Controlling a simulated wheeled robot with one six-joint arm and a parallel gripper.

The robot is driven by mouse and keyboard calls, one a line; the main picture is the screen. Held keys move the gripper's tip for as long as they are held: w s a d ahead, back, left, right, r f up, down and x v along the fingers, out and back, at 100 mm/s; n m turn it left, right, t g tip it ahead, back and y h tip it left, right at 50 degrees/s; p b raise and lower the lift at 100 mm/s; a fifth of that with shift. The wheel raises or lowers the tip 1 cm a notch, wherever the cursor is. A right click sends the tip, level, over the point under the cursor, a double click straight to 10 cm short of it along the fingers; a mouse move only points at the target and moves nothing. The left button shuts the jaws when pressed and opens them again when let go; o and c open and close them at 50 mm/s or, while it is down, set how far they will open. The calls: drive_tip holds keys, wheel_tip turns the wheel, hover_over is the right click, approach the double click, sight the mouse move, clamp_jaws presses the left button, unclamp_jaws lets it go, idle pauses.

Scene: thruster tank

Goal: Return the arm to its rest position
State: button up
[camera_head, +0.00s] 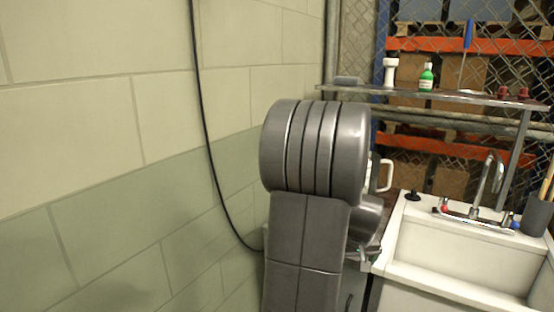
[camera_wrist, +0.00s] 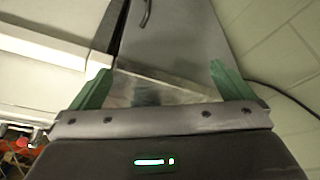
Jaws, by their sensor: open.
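My gripper (camera_wrist: 160,78) shows in the wrist view with its two green fingers wide apart. Nothing is held between them. Past the fingers lie a flat, pale shiny surface and a grey panel, which I cannot identify surely. In the head view my grey arm (camera_head: 318,150) stands folded in the middle, close to the tiled wall. It hides most of what is behind it, and I cannot make out the gripper fingers there.
A white sink (camera_head: 450,262) with a faucet (camera_head: 490,185) stands at the right. Above it a metal shelf (camera_head: 450,98) holds a green bottle (camera_head: 426,77) and a white object (camera_head: 390,72). A black cable (camera_head: 205,125) hangs along the tiled wall (camera_head: 90,110) at the left.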

drive_tip(key=shift+w+a+f+b, duration=0.3)
drive_tip(key=shift+a+f, duration=0.25)
drive_tip(key=shift+f, duration=0.3)
drive_tip(key=shift+w+a+f+b, duration=0.3)
drive_tip(key=shift+a+f, duration=0.2)
drive_tip(key=shift+f, duration=0.35)
drive_tip(key=shift+s+r, duration=0.1)
drive_tip(key=shift+s, duration=0.05)
